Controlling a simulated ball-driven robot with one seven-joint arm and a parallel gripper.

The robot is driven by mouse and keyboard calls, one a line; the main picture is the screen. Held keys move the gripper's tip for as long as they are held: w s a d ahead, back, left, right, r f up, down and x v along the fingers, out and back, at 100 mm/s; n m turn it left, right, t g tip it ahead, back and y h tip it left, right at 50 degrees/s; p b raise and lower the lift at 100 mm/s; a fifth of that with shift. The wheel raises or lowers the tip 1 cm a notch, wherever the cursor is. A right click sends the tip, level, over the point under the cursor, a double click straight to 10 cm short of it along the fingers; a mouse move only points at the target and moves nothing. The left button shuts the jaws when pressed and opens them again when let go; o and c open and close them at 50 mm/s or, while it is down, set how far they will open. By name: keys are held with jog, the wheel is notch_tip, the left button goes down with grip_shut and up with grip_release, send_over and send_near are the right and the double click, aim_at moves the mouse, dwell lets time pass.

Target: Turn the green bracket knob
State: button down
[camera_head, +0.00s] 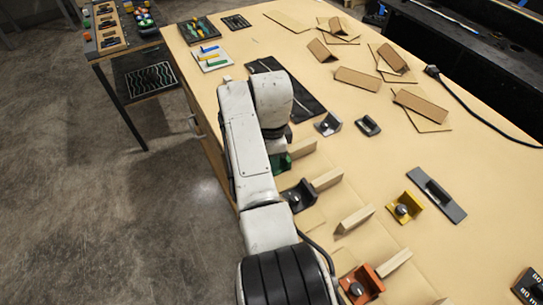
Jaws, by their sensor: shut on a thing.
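The green bracket (282,163) stands on the light wooden table, partly covered by my arm. Only its side and lower edge show. Its knob is hidden behind my wrist and hand. My gripper (277,147) points down at the green bracket and is shut on the knob there. The fingertips and the knob's angle cannot be made out.
A black bracket (299,195), a yellow bracket (404,207) and an orange bracket (362,285) with knobs stand nearer me. Wooden blocks (355,219) stand between them. A grey bracket (328,124) is to the right. Cardboard pieces (357,78) lie farther back.

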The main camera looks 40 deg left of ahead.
jog(key=shift+w+a+r, duration=0.15)
jog(key=shift+a+r, duration=0.05)
jog(key=shift+r, duration=0.15)
jog(key=c, duration=1.2)
grip_release()
jog(key=o, duration=0.3)
jog(key=shift+d+f, duration=0.1)
jog(key=shift+f, duration=0.1)
notch_tip(320, 180, up, 11)
jog(key=shift+f+b, duration=0.1)
jog(key=shift+b, duration=0.85)
jog(key=shift+s, duration=0.2)
